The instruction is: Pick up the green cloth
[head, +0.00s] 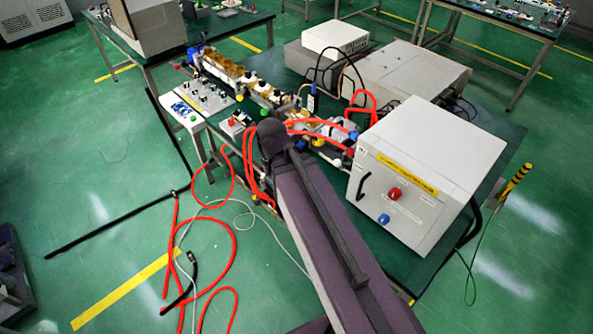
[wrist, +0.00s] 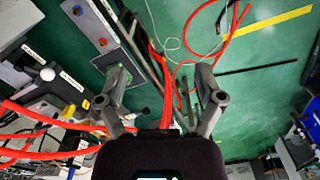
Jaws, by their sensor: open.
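In the head view my arm reaches over the near side of the table, and the gripper itself is hidden behind the arm's far end.
The table holds a white control box (head: 424,175) with red and blue knobs, a grey cabinet (head: 405,78) and a row of small instruments (head: 240,80). Red hoses (head: 235,240) and thin cables lie looped on the floor. Open green floor (head: 80,170) lies to the left.

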